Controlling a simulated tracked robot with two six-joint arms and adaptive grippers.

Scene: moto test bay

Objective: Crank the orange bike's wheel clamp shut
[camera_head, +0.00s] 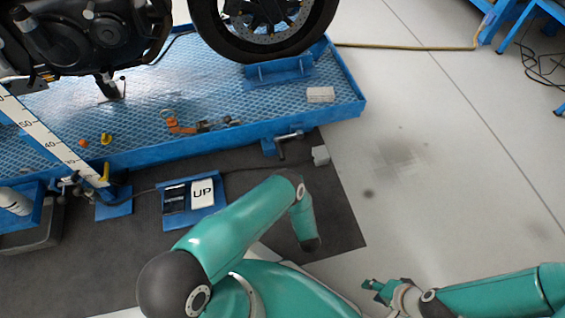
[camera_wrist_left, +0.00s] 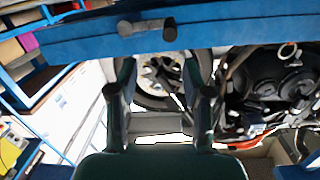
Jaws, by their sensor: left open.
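The motorbike's wheel (camera_head: 265,30) stands over the blue wheel clamp (camera_head: 280,70) on the lift platform. Little of the bike's orange colour shows. A crank handle (camera_head: 288,138) sticks out from the platform's front edge. In the left wrist view the crank (camera_wrist_left: 148,27), a grey bar with a dark knob, shows at the top on the blue edge. My left gripper (camera_wrist_left: 158,92) is open with nothing between its fingers, apart from the crank in the picture. My right gripper (camera_head: 382,290) is at the lower right in the head view, away from the platform; its jaw opening is unclear.
The blue platform edge (camera_head: 345,108) runs along the front. A grey block (camera_head: 320,155) lies beside the crank, and an UP pedal box (camera_head: 202,193) stands on the dark mat (camera_head: 342,225). Orange clips and a small tool lie on the platform.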

